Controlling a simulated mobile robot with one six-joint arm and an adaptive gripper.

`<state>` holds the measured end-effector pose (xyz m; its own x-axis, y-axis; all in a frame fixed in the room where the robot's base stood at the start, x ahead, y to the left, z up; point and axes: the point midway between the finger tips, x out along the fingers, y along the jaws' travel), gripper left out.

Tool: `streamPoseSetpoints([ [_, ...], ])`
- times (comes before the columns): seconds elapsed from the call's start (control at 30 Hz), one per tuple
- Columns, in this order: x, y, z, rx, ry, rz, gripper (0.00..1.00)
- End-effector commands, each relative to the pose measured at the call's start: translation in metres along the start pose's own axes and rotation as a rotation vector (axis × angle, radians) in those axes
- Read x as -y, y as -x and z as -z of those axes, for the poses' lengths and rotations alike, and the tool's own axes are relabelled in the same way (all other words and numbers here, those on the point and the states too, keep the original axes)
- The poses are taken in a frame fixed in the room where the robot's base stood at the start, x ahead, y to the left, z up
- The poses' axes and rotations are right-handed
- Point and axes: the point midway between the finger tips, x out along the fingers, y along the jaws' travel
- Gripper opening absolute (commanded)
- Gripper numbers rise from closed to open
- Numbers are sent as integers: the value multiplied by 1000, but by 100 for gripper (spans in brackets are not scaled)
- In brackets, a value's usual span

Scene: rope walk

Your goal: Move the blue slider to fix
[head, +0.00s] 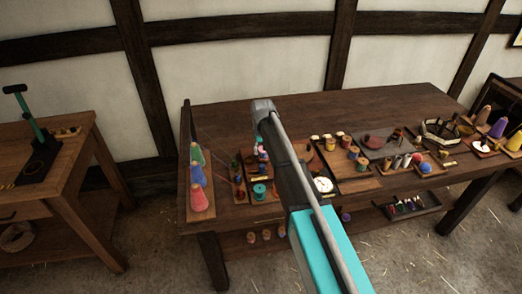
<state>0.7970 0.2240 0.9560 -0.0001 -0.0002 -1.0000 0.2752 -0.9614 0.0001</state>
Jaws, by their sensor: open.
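I cannot clearly make out a blue slider or a mark reading "fix" in the head view; the fittings on the workbench are small, and my arm covers part of them. A blue cone-shaped piece (197,174) stands between a green one and a pink one on a wooden board at the bench's left end. I cannot tell whether it slides. My arm rises from the bottom and crosses the middle of the bench. I cannot make out my gripper's fingers.
The wooden workbench (350,103) holds spools, a white dial (323,185), a tray with an eight-sided rim (440,131) and cones at the right. A smaller table (60,165) with a green-handled tool (30,118) stands left. The bench's back strip is mostly clear.

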Motion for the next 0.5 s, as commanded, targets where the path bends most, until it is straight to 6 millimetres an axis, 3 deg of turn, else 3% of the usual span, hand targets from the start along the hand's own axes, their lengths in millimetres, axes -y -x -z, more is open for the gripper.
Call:
streamPoseSetpoints([
  [0.03, 0, -10, 0, 0, 0, 0, 50],
  [0.5, 1, -57, 0, 0, 1, 0, 50],
])
